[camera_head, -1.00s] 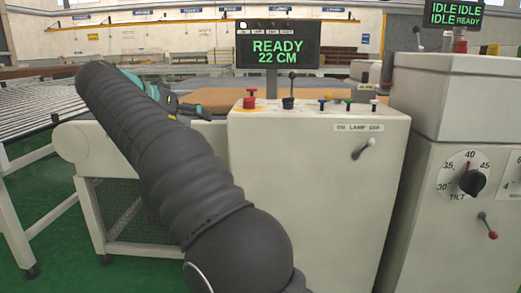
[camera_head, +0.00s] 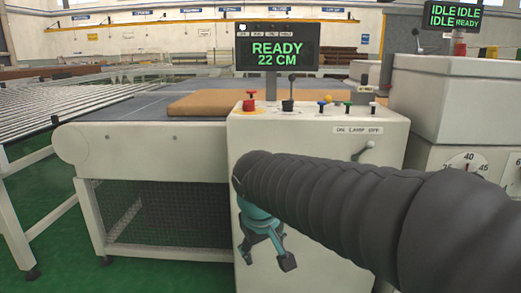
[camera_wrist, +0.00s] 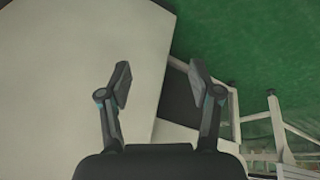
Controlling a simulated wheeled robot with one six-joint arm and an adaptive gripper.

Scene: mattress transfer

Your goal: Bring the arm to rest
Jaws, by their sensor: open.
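My gripper (camera_head: 266,262) hangs low in front of the white control cabinet (camera_head: 300,150) in the head view, below the panel edge. Its teal wrist shows past the end of my dark ribbed arm, which reaches in from the right. In the wrist view my gripper (camera_wrist: 160,85) has its two fingers spread apart with nothing between them. A pale cabinet surface fills the left of that view and green floor the upper right.
A display (camera_head: 277,47) reads "READY 22 CM" above the cabinet's red button (camera_head: 249,104) and levers. A brown mattress (camera_head: 204,103) lies on the grey table (camera_head: 130,110). A roller conveyor (camera_head: 50,95) runs at left. Green floor (camera_head: 60,262) is open at lower left.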

